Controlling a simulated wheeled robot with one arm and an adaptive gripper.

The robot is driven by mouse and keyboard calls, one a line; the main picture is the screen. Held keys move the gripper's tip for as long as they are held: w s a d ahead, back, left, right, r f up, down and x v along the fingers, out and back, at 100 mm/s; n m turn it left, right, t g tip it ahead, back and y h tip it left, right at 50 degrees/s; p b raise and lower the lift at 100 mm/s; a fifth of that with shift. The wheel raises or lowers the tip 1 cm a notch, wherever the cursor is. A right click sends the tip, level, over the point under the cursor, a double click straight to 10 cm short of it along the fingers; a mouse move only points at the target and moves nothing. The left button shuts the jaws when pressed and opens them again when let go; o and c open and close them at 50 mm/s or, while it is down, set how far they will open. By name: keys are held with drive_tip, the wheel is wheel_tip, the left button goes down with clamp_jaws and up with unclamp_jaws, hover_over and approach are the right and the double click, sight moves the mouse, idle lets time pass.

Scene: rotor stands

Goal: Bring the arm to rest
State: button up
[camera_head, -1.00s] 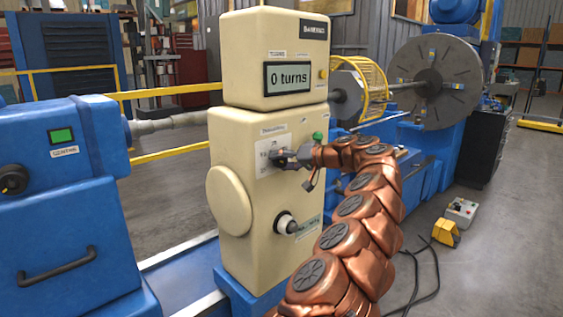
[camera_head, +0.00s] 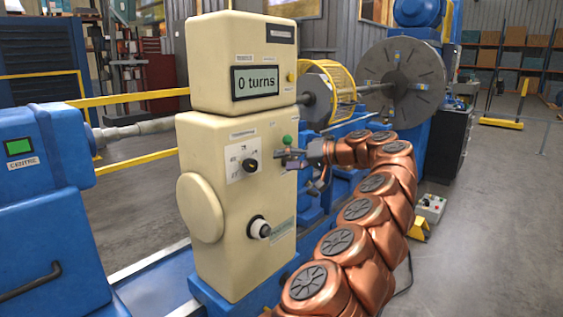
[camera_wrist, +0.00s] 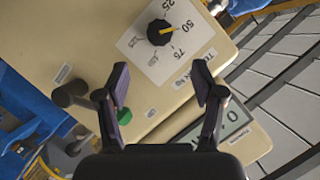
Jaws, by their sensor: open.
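My copper-coloured arm (camera_head: 365,210) is bent from the lower right up to the front of a cream control cabinet (camera_head: 225,215). My gripper (camera_head: 298,166) is off the cabinet's right side, to the right of a black dial (camera_head: 251,165). In the wrist view my gripper (camera_wrist: 161,82) has its two dark fingers apart, with nothing between them. The dial (camera_wrist: 160,32) is beyond the fingertips, apart from them. Its yellow pointer faces the 50 mark on a white scale plate (camera_wrist: 150,55). The display (camera_head: 255,81) reads "0 turns".
A white-and-black knob (camera_head: 259,228) sits low on the cabinet. Blue machines flank it. Grey floor (camera_head: 490,230) is free at right.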

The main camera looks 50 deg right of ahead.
idle(0.5)
drive_tip(key=w+a+r+n+g+y, duration=0.2)
drive_tip(key=a, duration=0.8)
drive_tip(key=w+a+r+n+g+y, duration=0.1)
drive_tip(key=w+a+n+g, duration=0.1)
drive_tip(key=a, duration=0.7)
drive_tip(key=w+a+r+n+g+y, duration=0.1)
drive_tip(key=w+a+r+y, duration=0.15)
drive_tip(key=a, duration=0.75)
drive_tip(key=s+a+f+n+g, duration=0.1)
drive_tip(key=s+a+f+g, duration=0.1)
drive_tip(key=a, duration=0.4)
drive_tip(key=s+a+f+n+g, duration=0.1)
drive_tip(key=s+a, duration=0.1)
drive_tip(key=a, duration=0.4)
drive_tip(key=s+a+f+n+g+h, duration=0.1)
drive_tip(key=s+a+f+g+h, duration=0.4)
drive_tip(key=s+a+f, duration=0.8)
drive_tip(key=s+d+f+m+g+h, duration=0.1)
drive_tip(key=s+d+f+h, duration=0.1)
drive_tip(key=s+f, duration=0.3)
drive_tip(key=s+d+f+g+h, duration=0.2)
drive_tip(key=s+d+f, duration=0.2)
drive_tip(key=s, duration=0.8)
wheel_tip(320, 180, down, 2)
drive_tip(key=shift+d+f+m+p, duration=0.25)
drive_tip(key=shift+d+m+p, duration=0.15)
drive_tip(key=shift+p, duration=0.05)
